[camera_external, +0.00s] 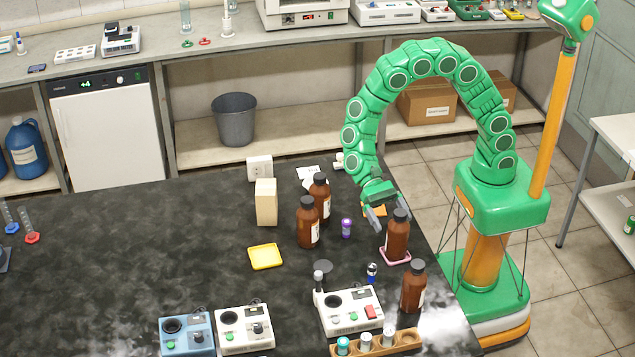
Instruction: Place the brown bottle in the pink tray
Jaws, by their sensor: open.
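A brown bottle (397,236) with a dark cap stands upright on the pink tray (407,260), near the right edge of the black bench. Only the tray's rim shows around its base. My gripper (388,219) is open beside the upper part of this bottle, its fingers pointing down. I cannot tell whether a finger touches it. More brown bottles stand upright: two are left of my gripper, one in front (308,222) and one behind (320,197). Another brown bottle (413,288) stands nearer the camera at the right edge.
A purple-capped vial (346,228) and a blue vial (372,273) stand near the bottles. A white stirrer (350,309) and a wooden rack (377,344) are in front. The bench's left middle is clear.

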